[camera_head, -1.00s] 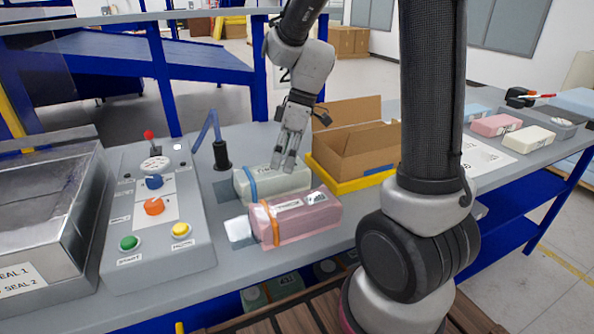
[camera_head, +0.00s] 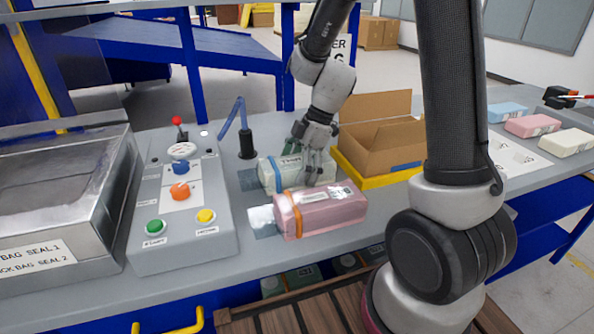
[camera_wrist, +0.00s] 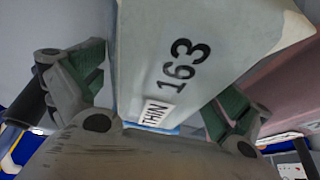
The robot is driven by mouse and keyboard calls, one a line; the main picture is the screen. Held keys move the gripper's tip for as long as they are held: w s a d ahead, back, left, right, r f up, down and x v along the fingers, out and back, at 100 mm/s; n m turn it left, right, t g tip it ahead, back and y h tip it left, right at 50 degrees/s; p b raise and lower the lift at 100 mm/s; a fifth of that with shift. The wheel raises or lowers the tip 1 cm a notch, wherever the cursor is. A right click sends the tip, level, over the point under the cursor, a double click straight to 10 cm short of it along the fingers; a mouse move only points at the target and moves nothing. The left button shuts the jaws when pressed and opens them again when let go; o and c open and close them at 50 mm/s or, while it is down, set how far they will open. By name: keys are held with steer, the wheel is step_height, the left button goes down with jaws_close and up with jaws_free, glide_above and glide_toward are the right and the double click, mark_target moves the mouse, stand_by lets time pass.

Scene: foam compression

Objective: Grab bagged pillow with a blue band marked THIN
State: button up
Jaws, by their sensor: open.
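The bagged pillow with the blue band (camera_head: 272,174) is pale grey-green and lies on the bench behind the pink one. In the wrist view the pale pillow (camera_wrist: 205,60) fills the middle, with a THIN label, the number 163 and a bit of blue band. My gripper (camera_head: 316,176) is at the pillow's right part, seen from the head. In the wrist view its green-padded fingers (camera_wrist: 155,90) stand open, one on either side of the pillow. I cannot tell whether the pads touch it. The pillow's lower front is hidden by the pink one.
A pink bagged pillow with an orange band (camera_head: 320,211) lies close in front. An open cardboard box (camera_head: 380,150) in a yellow tray stands to the right. A black post (camera_head: 247,145) and a control panel (camera_head: 180,245) are to the left.

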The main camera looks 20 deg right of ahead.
steer(key=c, duration=0.9)
steer(key=shift+o, duration=0.2)
steer(key=shift+r, duration=0.1)
